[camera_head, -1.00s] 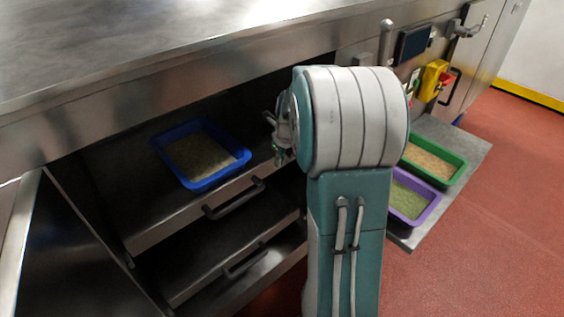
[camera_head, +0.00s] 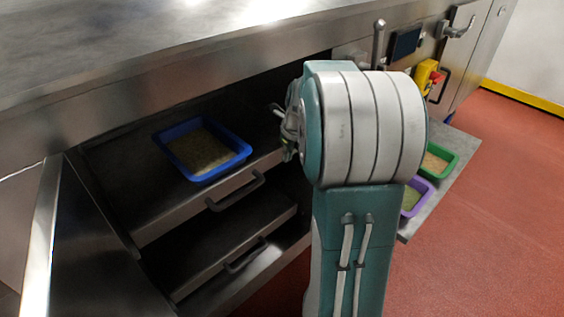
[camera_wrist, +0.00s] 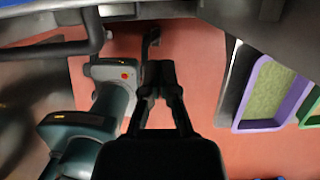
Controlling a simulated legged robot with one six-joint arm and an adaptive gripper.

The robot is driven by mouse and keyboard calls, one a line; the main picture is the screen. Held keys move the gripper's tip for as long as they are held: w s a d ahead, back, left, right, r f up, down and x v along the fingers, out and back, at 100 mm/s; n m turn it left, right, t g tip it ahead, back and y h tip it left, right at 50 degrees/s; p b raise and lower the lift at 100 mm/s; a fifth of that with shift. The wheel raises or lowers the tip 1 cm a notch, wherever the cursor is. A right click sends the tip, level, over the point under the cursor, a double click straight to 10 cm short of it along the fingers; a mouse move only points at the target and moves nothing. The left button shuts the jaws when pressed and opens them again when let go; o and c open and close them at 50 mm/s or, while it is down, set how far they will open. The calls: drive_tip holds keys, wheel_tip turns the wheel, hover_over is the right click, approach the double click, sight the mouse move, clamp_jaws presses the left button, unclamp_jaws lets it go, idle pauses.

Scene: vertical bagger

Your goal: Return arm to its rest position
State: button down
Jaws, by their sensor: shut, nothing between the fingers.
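My arm stands upright in the middle of the head view, folded, with its grey-banded teal joint uppermost. My gripper (camera_head: 287,130) shows in part at the left of that joint, in front of the dark cabinet opening. The wrist view shows my gripper (camera_wrist: 160,75) with its two black fingers together and nothing held. Below the fingertips there is red floor, with parts of my own body to the left. The rest of the gripper is hidden behind the arm joint in the head view.
A blue tray (camera_head: 245,150) sits on the pulled-out upper drawer (camera_head: 160,222) at left. A green tray (camera_head: 452,163) and a purple tray (camera_head: 425,193) stand on a side shelf (camera_head: 462,165) at right, partly behind my arm. The steel worktop (camera_head: 130,50) spans the top. Red floor is clear at right.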

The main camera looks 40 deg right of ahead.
wheel_tip(320, 180, up, 5)
drive_tip(key=s+d, duration=0.2)
drive_tip(key=d, duration=0.1)
drive_tip(key=s+a+r+n, duration=0.2)
drive_tip(key=a+r+n, duration=0.2)
drive_tip(key=a+n, duration=0.45)
drive_tip(key=s+a+n+t, duration=0.1)
drive_tip(key=s+a+n, duration=0.6)
drive_tip(key=n, duration=0.6)
drive_tip(key=s+a+n+t, duration=0.1)
drive_tip(key=s+a+n, duration=0.6)
drive_tip(key=a+n, duration=0.4)
drive_tip(key=shift+s+a+f+n+t, duration=0.2)
drive_tip(key=shift+s+a+n+t, duration=0.15)
drive_tip(key=shift+n, duration=0.9)
